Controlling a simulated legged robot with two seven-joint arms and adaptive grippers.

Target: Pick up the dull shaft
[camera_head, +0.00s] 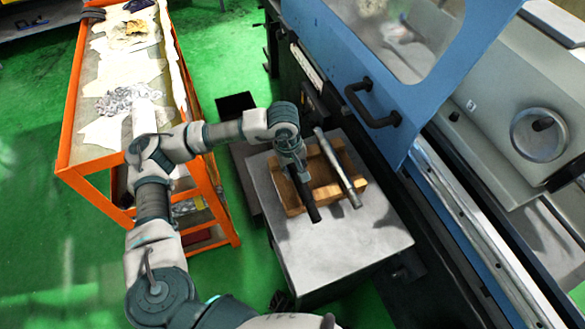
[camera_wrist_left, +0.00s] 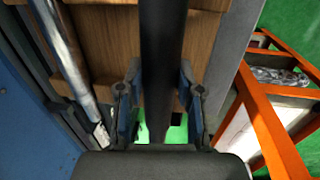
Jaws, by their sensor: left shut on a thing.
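The dull shaft is a dark, nearly black bar (camera_head: 309,203) lying along the left side of a wooden holder (camera_head: 325,193). It also runs down the middle of the left wrist view (camera_wrist_left: 162,50). My left gripper (camera_head: 295,172) is above the holder with its fingers on both sides of the dark shaft, shut on it. Both fingers show in the left wrist view (camera_wrist_left: 160,103). A shiny silver shaft (camera_head: 338,168) lies across the holder to the right, apart from the gripper. Whether the dark shaft still touches the holder is hard to tell. My right gripper is not in view.
The holder stands on a grey table (camera_head: 335,248). A blue grinder door with a black handle (camera_head: 372,106) rises close on the right. An orange-framed cart (camera_head: 150,178) with cloths stands on the left. The table's front part is clear.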

